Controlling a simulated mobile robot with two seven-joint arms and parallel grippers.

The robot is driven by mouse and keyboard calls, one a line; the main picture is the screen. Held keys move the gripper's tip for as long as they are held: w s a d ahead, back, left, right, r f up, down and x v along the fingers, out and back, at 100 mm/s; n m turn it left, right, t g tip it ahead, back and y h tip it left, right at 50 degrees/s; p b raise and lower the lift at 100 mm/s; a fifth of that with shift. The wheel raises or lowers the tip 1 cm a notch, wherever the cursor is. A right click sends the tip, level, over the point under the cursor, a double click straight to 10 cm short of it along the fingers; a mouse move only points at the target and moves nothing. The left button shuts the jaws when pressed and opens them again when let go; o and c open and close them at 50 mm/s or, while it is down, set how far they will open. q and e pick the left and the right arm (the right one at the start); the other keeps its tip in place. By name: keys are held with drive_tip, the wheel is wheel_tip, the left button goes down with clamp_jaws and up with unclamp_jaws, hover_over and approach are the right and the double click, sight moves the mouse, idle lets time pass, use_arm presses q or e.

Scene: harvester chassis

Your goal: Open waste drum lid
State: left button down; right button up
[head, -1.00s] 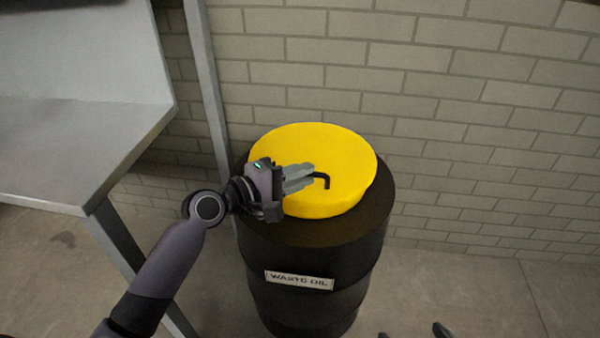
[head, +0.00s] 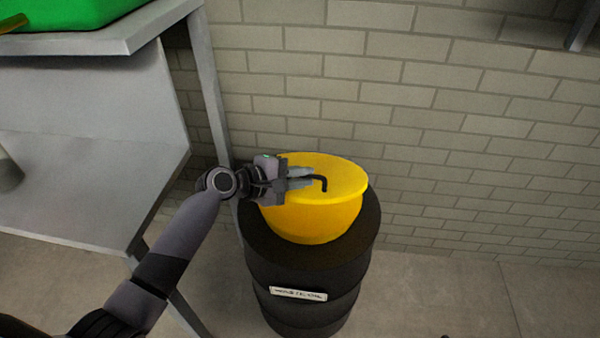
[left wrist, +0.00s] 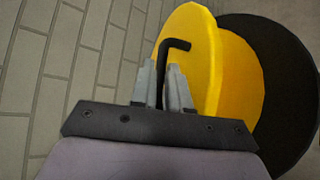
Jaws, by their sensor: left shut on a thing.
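The black waste drum (head: 310,265) stands against the wall. Its yellow lid (head: 345,175) sits higher than the drum's top, with a tall yellow side (head: 315,218) showing below its near edge. I cannot tell whether this side is the lid's own rim or a part under it. My left gripper (head: 306,178) is shut on the bent black handle (head: 323,182) on the lid. In the left wrist view, the handle (left wrist: 175,45) rises between the fingers, with the yellow lid (left wrist: 195,35) behind. My right gripper is out of view.
A grey metal table (head: 90,130) with a leg near the drum stands at the left. A green object (head: 70,12) is at the top left. A brick wall (head: 470,130) is close behind the drum. The floor (head: 440,285) right of the drum is clear.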

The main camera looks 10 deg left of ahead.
use_arm(q)
drive_tip(key=shift+w+r+p, duration=0.3)
drive_tip(key=shift+r+p, duration=0.2)
drive_tip(key=shift+r, duration=0.1)
drive_tip(key=shift+w+r+p, duration=0.25)
drive_tip(key=shift+r+p, duration=0.2)
drive_tip(key=shift+r, duration=0.15)
drive_tip(key=shift+w+r+n+g+p, duration=0.25)
drive_tip(key=shift+r+n+g+p, duration=0.1)
drive_tip(key=shift+g, duration=0.15)
drive_tip(key=shift+w+r+p, duration=0.4)
drive_tip(key=shift+w+p, duration=0.05)
drive_tip(key=shift+p, duration=0.05)
drive_tip(key=shift+w+r+p, duration=0.4)
drive_tip(key=shift+w+r, duration=0.35)
drive_tip(key=shift+w, duration=0.05)
drive_tip(key=c, duration=1.4)
unclamp_jaws()
drive_tip(key=shift+c, duration=0.2)
